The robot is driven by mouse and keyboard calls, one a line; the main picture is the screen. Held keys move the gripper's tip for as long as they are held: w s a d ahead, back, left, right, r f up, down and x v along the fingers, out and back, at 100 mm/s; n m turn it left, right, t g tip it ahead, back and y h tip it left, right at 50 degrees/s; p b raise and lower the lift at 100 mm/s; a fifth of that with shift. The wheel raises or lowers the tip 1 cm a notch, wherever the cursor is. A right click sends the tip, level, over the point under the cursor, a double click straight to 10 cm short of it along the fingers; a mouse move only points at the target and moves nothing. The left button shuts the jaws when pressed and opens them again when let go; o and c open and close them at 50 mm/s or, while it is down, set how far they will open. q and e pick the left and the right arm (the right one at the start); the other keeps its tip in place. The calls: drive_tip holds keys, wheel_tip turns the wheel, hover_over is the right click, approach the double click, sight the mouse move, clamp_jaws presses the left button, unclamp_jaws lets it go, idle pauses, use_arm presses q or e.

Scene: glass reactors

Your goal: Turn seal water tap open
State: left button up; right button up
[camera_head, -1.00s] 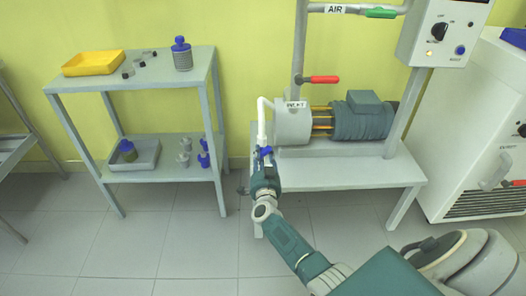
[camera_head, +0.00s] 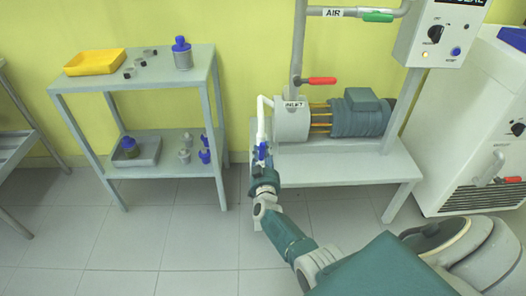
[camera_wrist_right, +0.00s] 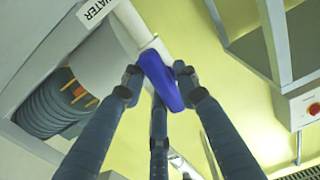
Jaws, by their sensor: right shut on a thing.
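The seal water tap has a blue handle (camera_head: 262,149) at the lower end of a white pipe (camera_head: 261,122), left of the pump. In the right wrist view the blue handle (camera_wrist_right: 155,68) lies between the dark fingers of my right gripper (camera_wrist_right: 160,88), which is shut on it. In the head view my right gripper (camera_head: 261,161) reaches the handle from below, and its fingertips are partly hidden there. A white label reading WATER (camera_wrist_right: 97,10) shows near the pipe in the wrist view. My left gripper is not in view.
The pump (camera_head: 360,117) stands on a grey bench (camera_head: 345,172). Red (camera_head: 319,81) and green (camera_head: 377,17) valve handles are above it. A control box (camera_head: 440,35) is at upper right. A grey shelf (camera_head: 130,84) with bottles stands left, with clear floor between.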

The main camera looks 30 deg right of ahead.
drive_tip(key=shift+s+d+f, duration=0.1)
drive_tip(key=shift+s+f, duration=0.05)
drive_tip(key=shift+f, duration=0.05)
drive_tip(key=o, duration=1.1)
drive_tip(key=shift+r, duration=0.1)
drive_tip(key=shift+s+a, duration=0.3)
drive_tip(key=v, duration=1.1)
drive_tip(key=shift+s, duration=0.1)
